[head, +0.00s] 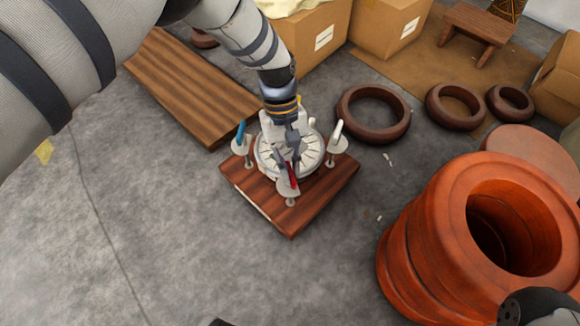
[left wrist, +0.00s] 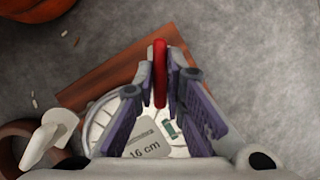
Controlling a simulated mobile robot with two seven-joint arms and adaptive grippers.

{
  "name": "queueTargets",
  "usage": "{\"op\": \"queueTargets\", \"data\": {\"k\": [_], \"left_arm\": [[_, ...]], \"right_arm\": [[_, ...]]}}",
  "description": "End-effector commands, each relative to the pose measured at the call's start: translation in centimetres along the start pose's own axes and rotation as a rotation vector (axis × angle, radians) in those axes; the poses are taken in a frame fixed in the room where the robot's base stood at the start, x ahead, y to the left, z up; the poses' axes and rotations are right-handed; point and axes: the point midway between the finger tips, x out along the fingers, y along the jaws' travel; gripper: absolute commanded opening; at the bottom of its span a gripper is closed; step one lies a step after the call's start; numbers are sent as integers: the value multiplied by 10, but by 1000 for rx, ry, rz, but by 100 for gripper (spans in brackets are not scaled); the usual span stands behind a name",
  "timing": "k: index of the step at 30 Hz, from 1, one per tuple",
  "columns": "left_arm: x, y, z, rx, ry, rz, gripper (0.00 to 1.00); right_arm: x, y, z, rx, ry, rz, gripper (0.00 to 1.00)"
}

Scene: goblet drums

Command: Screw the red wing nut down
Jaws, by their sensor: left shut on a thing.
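The red wing nut (left wrist: 160,74) stands between the fingertips of my left gripper (left wrist: 160,82) in the left wrist view. In the head view the red nut (head: 291,180) shows as a thin strip below my left gripper (head: 293,160), at the front of a round pale disc (head: 312,155). My left gripper is shut on it. A blue wing nut (head: 241,132) stands at the disc's left and a white wing nut (head: 338,131) at its right, each above a metal post. The disc sits on a wooden board (head: 322,192).
A large orange drum shell (head: 420,235) stands at the right. Dark rings (head: 374,113) lie on the floor behind the board. A plank panel (head: 185,85) lies at the back left, with cardboard boxes (head: 312,40) behind. The floor at the front left is clear.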

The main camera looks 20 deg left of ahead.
Motion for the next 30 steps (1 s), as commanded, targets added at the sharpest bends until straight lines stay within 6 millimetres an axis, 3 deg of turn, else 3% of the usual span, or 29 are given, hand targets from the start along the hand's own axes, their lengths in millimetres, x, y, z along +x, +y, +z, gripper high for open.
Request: {"op": "queueTargets", "data": {"k": [30], "left_arm": [[2,5,3,875,0,-363,0]], "right_arm": [[10,-2,-13,-5,-12,-2,31]]}}
